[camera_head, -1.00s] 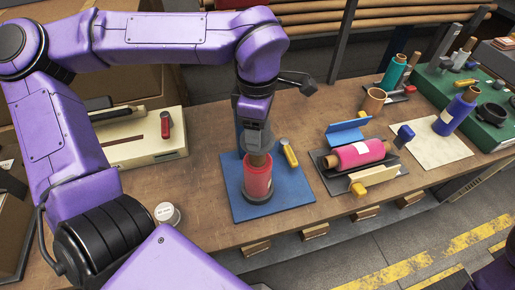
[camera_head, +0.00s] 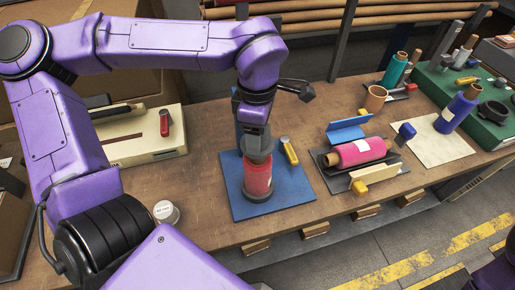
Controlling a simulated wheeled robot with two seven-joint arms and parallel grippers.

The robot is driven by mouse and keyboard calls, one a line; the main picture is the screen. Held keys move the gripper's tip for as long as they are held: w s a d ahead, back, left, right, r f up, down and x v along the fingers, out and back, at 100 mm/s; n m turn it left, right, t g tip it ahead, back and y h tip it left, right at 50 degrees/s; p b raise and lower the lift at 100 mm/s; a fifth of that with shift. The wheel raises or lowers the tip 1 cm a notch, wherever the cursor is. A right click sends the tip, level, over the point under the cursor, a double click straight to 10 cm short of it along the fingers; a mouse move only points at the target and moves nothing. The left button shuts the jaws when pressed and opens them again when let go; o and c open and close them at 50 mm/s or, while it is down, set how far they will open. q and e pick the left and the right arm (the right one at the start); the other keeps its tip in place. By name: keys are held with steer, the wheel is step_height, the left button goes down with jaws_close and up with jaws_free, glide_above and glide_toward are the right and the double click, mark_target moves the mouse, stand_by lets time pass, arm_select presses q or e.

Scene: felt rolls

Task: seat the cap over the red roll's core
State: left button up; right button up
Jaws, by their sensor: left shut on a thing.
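The red roll (camera_head: 257,178) stands upright in a dark round base on the blue mat (camera_head: 292,192). My left gripper (camera_head: 255,134) points straight down above the roll. It is shut on a grey piece, apparently the cap (camera_head: 257,148), at the top of the roll. The brown core is now hidden behind or under this piece. I cannot tell whether the piece is fully down on the core. My right gripper is not in view.
A yellow-handled tool (camera_head: 289,151) lies on the mat close to the roll's right. A pink roll (camera_head: 358,152) lies in a dark holder to the right. Bench between cylinder and mat is clear.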

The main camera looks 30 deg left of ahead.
arm_select(q)
steer(key=shift+f+b, duration=1.2)
steer(key=shift+f, duration=1.35)
stand_by(1.7)
steer(key=o, duration=1.3)
step_height(320, 180, up, 11)
steer(key=shift+f, duration=0.2)
